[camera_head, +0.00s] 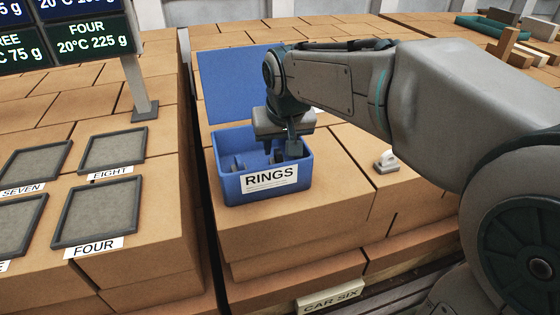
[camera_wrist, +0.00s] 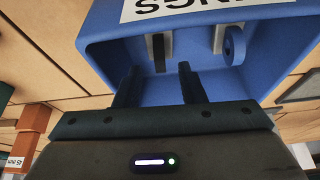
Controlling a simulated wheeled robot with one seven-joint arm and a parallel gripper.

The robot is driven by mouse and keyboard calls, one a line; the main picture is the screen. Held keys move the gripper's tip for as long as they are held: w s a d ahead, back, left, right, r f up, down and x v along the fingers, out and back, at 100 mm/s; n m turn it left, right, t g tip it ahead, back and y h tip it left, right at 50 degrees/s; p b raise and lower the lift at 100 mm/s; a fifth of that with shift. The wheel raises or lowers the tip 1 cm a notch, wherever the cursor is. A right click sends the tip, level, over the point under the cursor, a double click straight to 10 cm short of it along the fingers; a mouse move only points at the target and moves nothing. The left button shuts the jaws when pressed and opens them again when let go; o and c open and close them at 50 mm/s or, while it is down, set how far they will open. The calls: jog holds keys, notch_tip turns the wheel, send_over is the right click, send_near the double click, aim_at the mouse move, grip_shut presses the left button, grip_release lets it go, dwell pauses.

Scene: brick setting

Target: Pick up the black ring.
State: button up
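The blue bin (camera_head: 222,180) labelled RINGS stands on the brick stack, and it also fills the upper wrist view (camera_wrist: 105,45). Inside it in the wrist view, a narrow black piece (camera_wrist: 158,52) stands upright; it may be the black ring seen edge-on. A blue ring (camera_wrist: 235,45) stands to its right, with a pale narrow piece (camera_wrist: 218,40) beside it. My gripper (camera_wrist: 158,82) is open, its two dark fingers apart with nothing seen between their tips. The black piece lines up with the gap. In the head view my gripper (camera_head: 283,150) reaches down into the bin, partly hiding its contents.
A blue panel (camera_head: 235,85) lies behind the bin. A small pale object (camera_head: 386,161) sits on the bricks to the right. Framed trays such as FOUR (camera_head: 93,214) and a sign post (camera_head: 140,90) stand across a gap to the left.

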aim_at(279, 151)
jog(key=x, duration=0.3)
jog(key=shift+f, duration=0.3)
grip_shut()
